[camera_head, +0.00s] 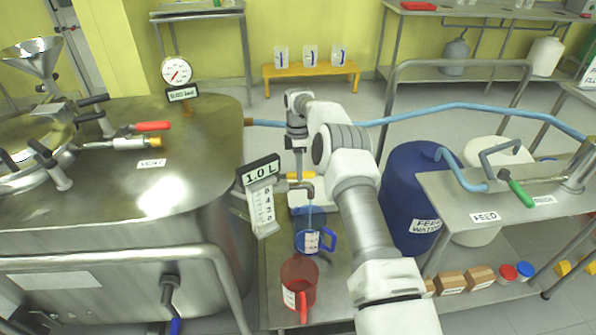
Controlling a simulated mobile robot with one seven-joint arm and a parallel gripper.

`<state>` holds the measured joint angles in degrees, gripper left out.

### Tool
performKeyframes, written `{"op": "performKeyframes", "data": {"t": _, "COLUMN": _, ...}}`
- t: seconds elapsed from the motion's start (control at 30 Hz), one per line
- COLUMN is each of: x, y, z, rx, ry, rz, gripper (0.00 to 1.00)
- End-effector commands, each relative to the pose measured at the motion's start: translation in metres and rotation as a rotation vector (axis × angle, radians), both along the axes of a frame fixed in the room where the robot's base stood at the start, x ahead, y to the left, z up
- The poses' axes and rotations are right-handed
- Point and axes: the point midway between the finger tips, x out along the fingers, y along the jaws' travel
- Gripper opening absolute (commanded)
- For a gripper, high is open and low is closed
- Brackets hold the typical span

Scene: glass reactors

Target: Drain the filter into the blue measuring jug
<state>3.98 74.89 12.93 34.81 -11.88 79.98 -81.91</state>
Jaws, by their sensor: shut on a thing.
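The blue measuring jug (300,238) stands upright on a low bench left of my forearm, its handle to the right. A small metal spout (308,189) is above it, and a thin pale stream (310,215) runs from the spout into the jug. My gripper (297,172) points down just above the spout. It is shut on what looks like the yellow valve handle (300,176); the fingers are small and the grip is partly hidden. The filter body is mostly hidden behind my arm and jug. A display beside the spout reads "1.0 L" (259,171), above a white scale.
A red jug (299,284) stands in front of the blue one. A large steel vessel (170,190) with a rail fills the left. A blue feed water drum (405,198) and a side table (450,205) are at the right. A blue hose (450,106) crosses behind my arm.

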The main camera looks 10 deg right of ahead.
Motion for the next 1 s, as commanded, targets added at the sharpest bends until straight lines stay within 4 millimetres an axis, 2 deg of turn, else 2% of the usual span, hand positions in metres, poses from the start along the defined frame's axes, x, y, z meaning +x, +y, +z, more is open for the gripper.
{"op": "performKeyframes", "data": {"t": 0.33, "x": 0.001, "y": 0.0, "z": 0.001, "rx": 0.0, "ry": -0.002, "rz": 0.001, "gripper": 0.0}}
{"op": "performKeyframes", "data": {"t": 0.37, "x": 0.001, "y": 0.0, "z": 0.001, "rx": 0.0, "ry": -0.002, "rz": 0.001, "gripper": 0.34}}
{"op": "performKeyframes", "data": {"t": 0.5, "x": 0.001, "y": 0.0, "z": 0.001, "rx": 0.0, "ry": -0.002, "rz": 0.001, "gripper": 0.59}}
{"op": "performKeyframes", "data": {"t": 0.83, "x": 0.001, "y": 0.0, "z": 0.003, "rx": 0.0, "ry": -0.001, "rz": 0.001, "gripper": 0.6}}
{"op": "performKeyframes", "data": {"t": 1.0, "x": 0.005, "y": 0.0, "z": 0.025, "rx": 0.0, "ry": -0.005, "rz": 0.001, "gripper": 0.6}}
